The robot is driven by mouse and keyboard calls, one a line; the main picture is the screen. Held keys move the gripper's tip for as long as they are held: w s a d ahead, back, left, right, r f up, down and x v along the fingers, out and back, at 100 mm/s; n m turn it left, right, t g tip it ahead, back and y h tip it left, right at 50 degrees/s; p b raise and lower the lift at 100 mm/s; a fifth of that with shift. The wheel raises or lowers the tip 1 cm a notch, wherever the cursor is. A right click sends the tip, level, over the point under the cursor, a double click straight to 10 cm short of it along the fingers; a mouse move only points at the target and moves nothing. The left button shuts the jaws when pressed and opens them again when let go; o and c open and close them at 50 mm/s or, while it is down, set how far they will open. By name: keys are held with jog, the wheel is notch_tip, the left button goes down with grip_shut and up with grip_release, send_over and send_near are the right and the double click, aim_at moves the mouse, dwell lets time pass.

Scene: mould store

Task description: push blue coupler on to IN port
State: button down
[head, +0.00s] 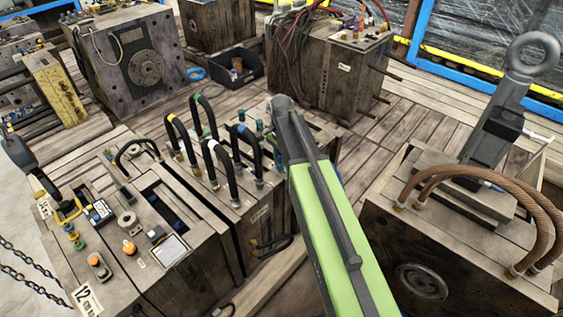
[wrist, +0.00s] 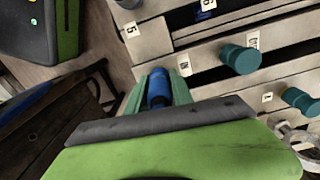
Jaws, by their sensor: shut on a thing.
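In the wrist view the blue coupler (wrist: 158,94) sits between the pale green fingers of my gripper (wrist: 160,82), which are shut on it. Its far end points at the side of a wooden mould block. A small white label (wrist: 184,65), which seems to read IN, is just right of the fingers. The IN port itself is hidden behind the coupler and fingers. I cannot tell whether the coupler touches it. In the head view my green arm covers the gripper and coupler.
Two teal plugs, one near (wrist: 241,59) and one farther right (wrist: 300,101), stick out of the block close to my gripper. In the head view, black hoses (head: 218,163) arch over the mould at left. A mould with brown hoses (head: 480,190) stands at right.

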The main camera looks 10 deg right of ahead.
jog(key=c, duration=1)
grip_release()
jog(key=shift+f, duration=0.1)
jog(key=shift+c, duration=0.2)
notch_tip(320, 180, up, 18)
jog(key=p, duration=1.7)
jog(key=shift+f, duration=0.25)
jog(key=shift+w, duration=0.1)
